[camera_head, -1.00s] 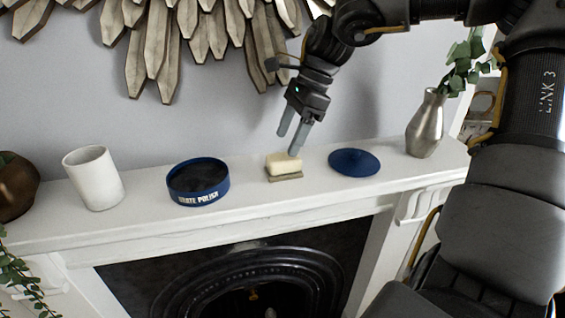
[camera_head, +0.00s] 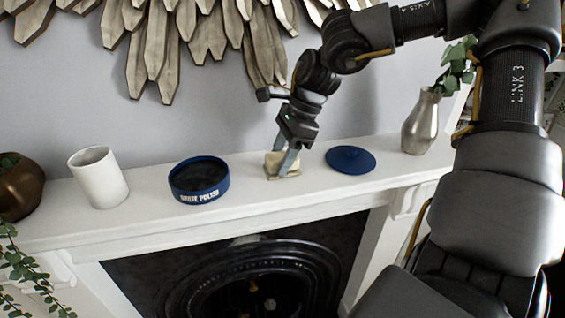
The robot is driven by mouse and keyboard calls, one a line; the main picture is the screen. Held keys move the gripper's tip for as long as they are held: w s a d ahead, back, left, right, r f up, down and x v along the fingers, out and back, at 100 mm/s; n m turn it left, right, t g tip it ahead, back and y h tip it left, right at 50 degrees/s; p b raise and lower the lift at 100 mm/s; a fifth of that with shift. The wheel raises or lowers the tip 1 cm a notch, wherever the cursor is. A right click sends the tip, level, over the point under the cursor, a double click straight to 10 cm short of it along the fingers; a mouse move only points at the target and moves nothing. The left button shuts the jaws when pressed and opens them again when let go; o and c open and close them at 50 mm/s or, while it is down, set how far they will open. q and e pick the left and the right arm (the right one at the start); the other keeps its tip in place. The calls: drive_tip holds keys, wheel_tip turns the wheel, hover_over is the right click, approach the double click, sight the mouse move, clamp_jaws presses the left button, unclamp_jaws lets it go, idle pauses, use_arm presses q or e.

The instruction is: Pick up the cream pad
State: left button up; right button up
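The cream pad (camera_head: 272,160) is a small pale block with a darker, flat base under it, on the white mantel shelf (camera_head: 232,205) between the blue tin and the blue lid. My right gripper (camera_head: 284,163) reaches down to it from above. Its two grey fingers are apart, one in front of the pad and one toward its back, and they hide part of it. I see no clear sign of the fingers squeezing it. The pad still rests at shelf level. My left gripper is out of view.
The open blue polish tin (camera_head: 199,181) stands left of the pad, and the blue lid (camera_head: 350,159) lies close to its right. A white cup (camera_head: 98,178), a bronze pot (camera_head: 17,188) and a silver vase (camera_head: 421,122) stand farther out. A wooden wall ornament (camera_head: 150,45) hangs above.

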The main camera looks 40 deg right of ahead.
drive_tip(key=c, duration=0.6)
drive_tip(key=shift+s+r+b, duration=0.1)
drive_tip(key=shift+s+b, duration=0.15)
drive_tip(key=shift+b, duration=0.35)
drive_tip(key=r+b, duration=0.1)
drive_tip(key=r, duration=0.1)
drive_tip(key=r+b, duration=0.1)
drive_tip(key=r, duration=0.1)
drive_tip(key=r+b, duration=0.1)
drive_tip(key=r, duration=0.1)
drive_tip(key=shift+s+a+r, duration=0.3)
drive_tip(key=shift+s+r, duration=0.05)
drive_tip(key=s+a+b, duration=0.3)
drive_tip(key=s+a, duration=0.1)
drive_tip(key=s, duration=0.4)
drive_tip(key=s+a+b, duration=0.3)
drive_tip(key=s+a, duration=0.2)
drive_tip(key=s, duration=0.3)
drive_tip(key=shift+s, duration=0.25)
